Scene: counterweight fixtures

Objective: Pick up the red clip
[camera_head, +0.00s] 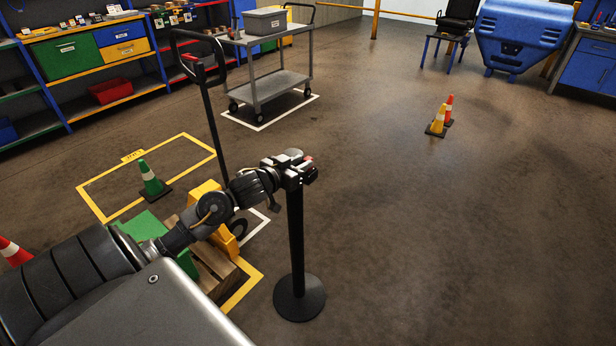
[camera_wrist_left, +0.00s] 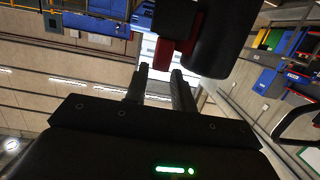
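The red clip (camera_wrist_left: 164,52) shows in the left wrist view, beside a thick black cylinder (camera_wrist_left: 225,35) that looks like the top of the black post (camera_head: 296,245). In the head view the post stands upright on a round base, and small red patches show at its top among dark gripper parts. My left gripper (camera_head: 304,170) is at the post's top. Its two fingers (camera_wrist_left: 160,75) are apart, with the clip just beyond and between their tips; I cannot tell whether they touch it. My right gripper is in neither view.
A green cone (camera_head: 151,180) stands in a yellow floor outline. A yellow pallet jack (camera_head: 206,193) and a wooden pallet (camera_head: 212,268) lie under my left arm. A grey cart (camera_head: 262,83) stands behind. The floor right of the post is clear up to two cones (camera_head: 437,122).

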